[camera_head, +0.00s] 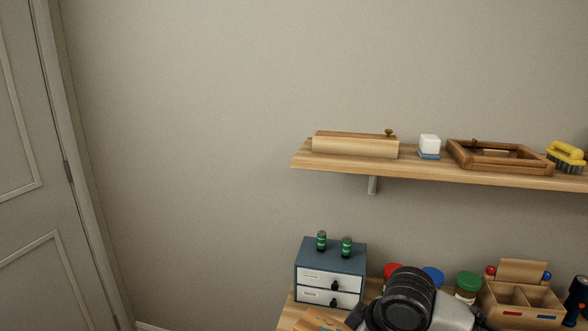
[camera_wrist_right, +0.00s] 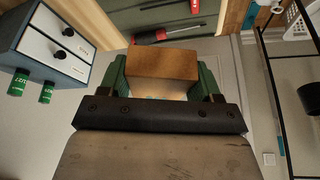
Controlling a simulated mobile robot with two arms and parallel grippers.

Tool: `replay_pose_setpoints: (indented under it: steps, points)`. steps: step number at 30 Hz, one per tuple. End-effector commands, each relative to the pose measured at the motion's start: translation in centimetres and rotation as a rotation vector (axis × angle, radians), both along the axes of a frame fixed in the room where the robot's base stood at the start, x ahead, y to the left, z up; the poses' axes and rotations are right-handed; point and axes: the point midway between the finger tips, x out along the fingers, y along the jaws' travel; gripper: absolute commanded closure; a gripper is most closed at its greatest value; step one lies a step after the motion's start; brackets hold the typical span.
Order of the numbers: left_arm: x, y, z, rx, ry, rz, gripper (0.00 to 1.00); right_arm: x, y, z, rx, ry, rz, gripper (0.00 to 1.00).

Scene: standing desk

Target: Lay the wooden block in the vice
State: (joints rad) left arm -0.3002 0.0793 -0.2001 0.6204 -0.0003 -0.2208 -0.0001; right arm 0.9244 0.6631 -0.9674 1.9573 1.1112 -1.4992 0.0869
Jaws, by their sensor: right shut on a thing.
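The wooden block (camera_wrist_right: 160,66) is a plain brown piece in the right wrist view. My right gripper (camera_wrist_right: 163,75) is shut on it, with a green finger on each side of the block. The block sticks out past the fingertips, and its inner part is hidden by the dark bar of the gripper. In the head view only a black and grey part of my arm shows at the bottom, and neither the block nor the fingers can be made out there. I cannot make out the vice in either view. My left gripper is not in view.
A blue drawer unit (camera_head: 331,264) with two small green bottles stands on the wooden desk (camera_head: 288,318). Jars with coloured lids and a wooden organizer (camera_head: 521,303) stand to its right. A loaded shelf (camera_head: 430,171) hangs above. A red-handled screwdriver (camera_wrist_right: 155,36) lies beyond the block.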

Motion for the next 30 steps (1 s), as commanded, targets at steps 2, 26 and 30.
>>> replay_pose_setpoints:
  steps: [2,26,30]
  points:
    - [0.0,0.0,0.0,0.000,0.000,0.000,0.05,-0.4,-1.5,-0.4,-0.002,0.000,-0.168,0.68]
    - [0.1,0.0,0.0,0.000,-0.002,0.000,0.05,-2.7,-7.8,-0.7,0.003,0.004,-0.983,0.68]
    - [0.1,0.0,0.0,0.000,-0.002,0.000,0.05,-2.6,-7.8,-0.7,0.002,0.003,-0.981,0.68]
